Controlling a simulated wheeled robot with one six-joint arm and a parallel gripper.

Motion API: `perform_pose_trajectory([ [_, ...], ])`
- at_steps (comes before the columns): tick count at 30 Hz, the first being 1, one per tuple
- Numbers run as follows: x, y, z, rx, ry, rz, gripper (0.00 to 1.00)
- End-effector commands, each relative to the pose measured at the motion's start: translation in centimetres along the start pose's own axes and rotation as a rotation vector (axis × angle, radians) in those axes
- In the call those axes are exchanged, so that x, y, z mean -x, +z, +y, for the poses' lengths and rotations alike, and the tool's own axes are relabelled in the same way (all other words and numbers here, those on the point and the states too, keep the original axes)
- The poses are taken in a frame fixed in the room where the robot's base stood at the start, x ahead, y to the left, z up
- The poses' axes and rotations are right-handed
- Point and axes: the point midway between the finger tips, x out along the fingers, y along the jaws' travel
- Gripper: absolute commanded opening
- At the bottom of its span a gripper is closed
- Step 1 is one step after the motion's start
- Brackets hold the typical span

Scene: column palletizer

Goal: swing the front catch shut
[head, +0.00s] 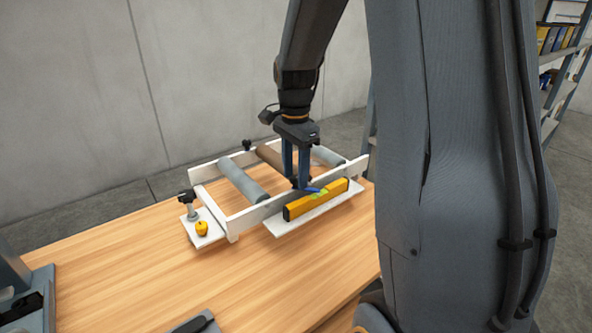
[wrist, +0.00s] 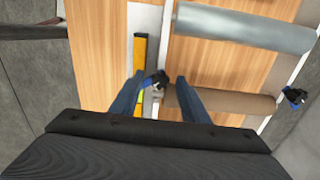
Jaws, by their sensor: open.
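The front catch (head: 316,190) is a small dark piece with a blue lever on the near white rail of the roller frame (head: 262,211). In the wrist view the front catch (wrist: 155,81) shows dark and blue between my fingertips. My gripper (head: 297,181) points down over the near rail, open. In the wrist view my gripper (wrist: 159,82) has one finger on each side of the catch; I cannot tell whether either touches it. A brown roller (wrist: 220,103) lies beside the catch. The fingers partly hide the catch in the head view.
A yellow level (head: 317,199) lies on a white strip along the near rail. A similar dark-blue piece (wrist: 295,96) sits on the far rail. Grey rollers (head: 243,179) span the frame. A black knob (head: 187,197) and yellow object (head: 202,228) stand left. The front table is mostly clear.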

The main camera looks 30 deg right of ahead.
Motion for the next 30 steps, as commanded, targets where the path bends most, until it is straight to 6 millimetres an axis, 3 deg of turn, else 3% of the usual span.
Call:
perform_pose_trajectory([
  [5,-0.01,-0.03,0.00,0.000,0.000,0.000,0.42],
  [12,0.01,-0.04,0.00,0.000,0.000,0.000,0.01],
  [22,0.08,-0.06,0.03,0.038,0.000,0.000,0.00],
  [30,0.15,-0.08,0.03,0.201,0.001,0.000,0.00],
])
